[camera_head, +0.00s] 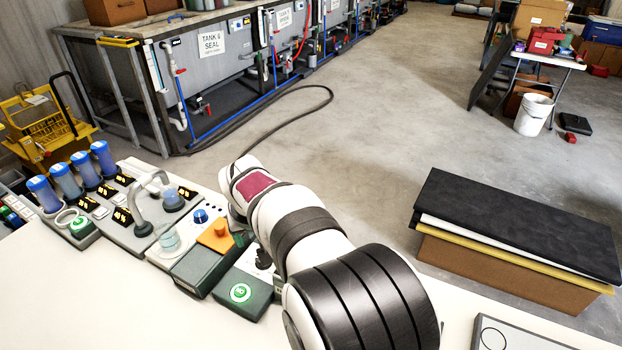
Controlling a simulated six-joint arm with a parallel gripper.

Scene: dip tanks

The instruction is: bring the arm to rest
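My arm (300,225) reaches from the bottom right up and to the left over the white bench (70,300). Its far end is above the right part of the row of bench devices. My gripper does not show; the arm's own links seem to hide it. I cannot tell whether it holds anything.
Several blue-capped tubes (67,180) stand at the bench's left. A dark-topped stack (520,225) stands right.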

